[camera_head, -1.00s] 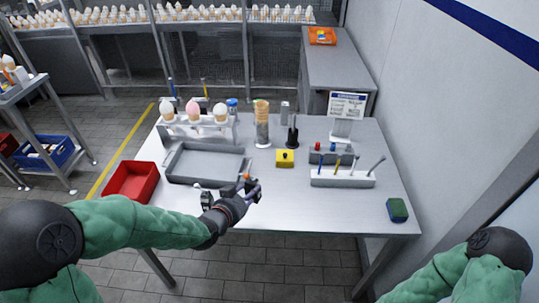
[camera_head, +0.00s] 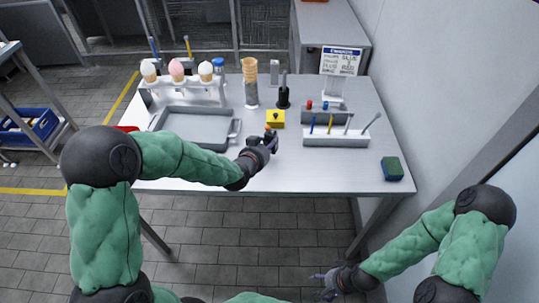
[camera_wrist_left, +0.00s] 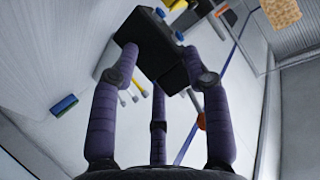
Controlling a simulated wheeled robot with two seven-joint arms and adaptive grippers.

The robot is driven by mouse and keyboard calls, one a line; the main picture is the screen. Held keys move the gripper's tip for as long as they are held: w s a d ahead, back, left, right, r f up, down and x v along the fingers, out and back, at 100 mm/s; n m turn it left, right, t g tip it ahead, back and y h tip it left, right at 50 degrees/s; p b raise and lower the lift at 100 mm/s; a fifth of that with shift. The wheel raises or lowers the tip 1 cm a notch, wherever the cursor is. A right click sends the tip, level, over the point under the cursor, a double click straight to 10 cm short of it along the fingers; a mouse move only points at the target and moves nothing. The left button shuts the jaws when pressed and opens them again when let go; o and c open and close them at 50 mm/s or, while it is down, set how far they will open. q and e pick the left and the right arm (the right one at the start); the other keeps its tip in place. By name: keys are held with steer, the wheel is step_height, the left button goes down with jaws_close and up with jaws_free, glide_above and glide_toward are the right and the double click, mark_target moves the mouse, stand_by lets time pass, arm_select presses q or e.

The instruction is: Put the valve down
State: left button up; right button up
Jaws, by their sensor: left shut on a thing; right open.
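My left gripper (camera_head: 266,142) is over the front middle of the table, just in front of the yellow block. It is shut on the valve (camera_head: 269,131), which shows small in the head view with an orange-red part. In the left wrist view the valve (camera_wrist_left: 165,58) is a dark blocky body with blue knobs, between the purple fingers. An orange part (camera_wrist_left: 201,122) shows beside one finger. I cannot tell whether the valve touches the tabletop. My right gripper (camera_head: 326,284) is open and empty, low in front of the table.
The yellow block (camera_head: 275,119) stands close behind the left gripper. A grey tray (camera_head: 190,143) is to the left, with the cone rack (camera_head: 187,92) behind. Bare table (camera_head: 325,172) lies front right.

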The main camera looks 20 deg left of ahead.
arm_select(q)
steer(key=shift+w+d+f, duration=0.25)
steer(key=shift+w+f, duration=0.2)
steer(key=shift+f, duration=0.15)
steer(key=shift+f+b, duration=0.8)
steer(key=shift+f, duration=0.75)
steer(key=shift+f, duration=0.1)
steer(key=o, duration=1.4)
steer(key=shift+c, duration=0.2)
steer(key=p+v, duration=0.3)
steer(key=v, duration=0.9)
